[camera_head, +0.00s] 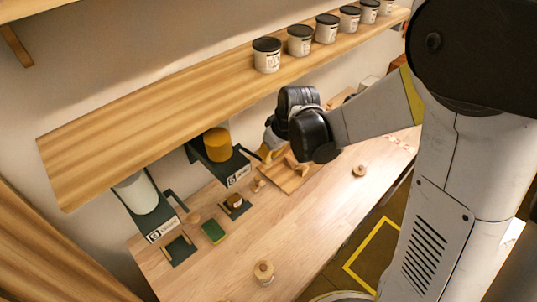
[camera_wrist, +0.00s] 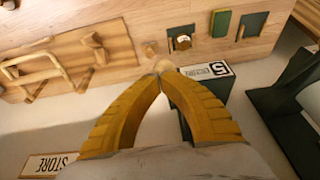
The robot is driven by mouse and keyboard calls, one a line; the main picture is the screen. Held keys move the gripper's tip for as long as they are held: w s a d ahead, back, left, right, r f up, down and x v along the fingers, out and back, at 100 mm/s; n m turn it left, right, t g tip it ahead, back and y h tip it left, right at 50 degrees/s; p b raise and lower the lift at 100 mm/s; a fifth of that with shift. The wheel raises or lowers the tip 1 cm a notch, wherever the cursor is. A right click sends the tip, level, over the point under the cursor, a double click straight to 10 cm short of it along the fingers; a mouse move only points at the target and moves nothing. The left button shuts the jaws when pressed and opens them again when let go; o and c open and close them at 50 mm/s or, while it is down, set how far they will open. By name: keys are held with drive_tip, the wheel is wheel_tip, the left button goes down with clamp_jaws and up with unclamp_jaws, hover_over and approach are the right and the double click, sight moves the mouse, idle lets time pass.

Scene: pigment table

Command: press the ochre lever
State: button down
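The ochre dispenser, with an ochre-yellow cylinder (camera_head: 217,145) on a dark bracket, is under the shelf in the head view. Its labelled front (camera_head: 238,176) faces the table, and a dark lever (camera_head: 246,152) sticks out at its right. My gripper (camera_head: 266,154) is just right of that lever, its fingers partly hidden by my wrist. In the wrist view my yellow fingertips (camera_wrist: 161,72) meet, with nothing visible held. The label (camera_wrist: 212,71) is just right of the tips. The dark dispenser body is partly behind the right finger. I cannot tell whether the fingers touch the lever.
A second dispenser with a white cylinder (camera_head: 137,192) stands to the left. Below are a small cup (camera_head: 235,201) on a dark pad, a green block (camera_head: 213,231) and a wooden tray (camera_head: 290,179). Lidded jars (camera_head: 267,56) line the shelf (camera_head: 150,115). The front table is mostly clear.

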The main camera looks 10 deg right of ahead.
drive_tip(key=shift+d+f+b, duration=0.1)
drive_tip(key=shift+f+b, duration=0.15)
drive_tip(key=shift+b, duration=0.05)
wheel_tip(320, 180, down, 7)
drive_tip(key=s+t+y+b, duration=0.1)
drive_tip(key=t+y+b, duration=0.1)
drive_tip(key=b, duration=0.9)
drive_tip(key=shift+d+t+y, duration=0.3)
drive_tip(key=shift+t, duration=0.6)
